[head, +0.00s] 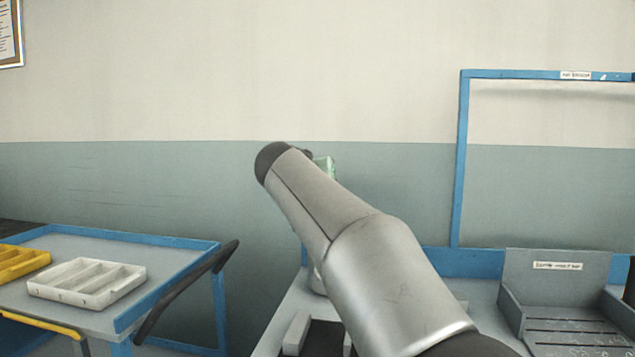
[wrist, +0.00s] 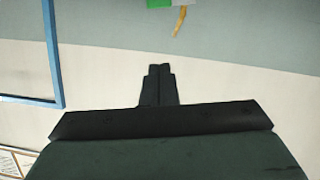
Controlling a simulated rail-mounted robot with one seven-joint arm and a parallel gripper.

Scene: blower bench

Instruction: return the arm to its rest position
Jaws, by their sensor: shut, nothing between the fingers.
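My gripper (wrist: 160,72) shows in the wrist view with its two black fingers together and nothing between them. It is up in front of the pale wall, with no object touching the fingertips. In the head view my arm rises from the lower right to the middle, and the gripper is hidden there.
A blue-edged cart (head: 180,240) at left holds a white compartment tray (head: 88,284) and a yellow tray (head: 20,263). A blue frame (head: 462,160) and a grey labelled holder (head: 556,280) stand on the bench at right. A green item (head: 325,168) is partly behind my arm.

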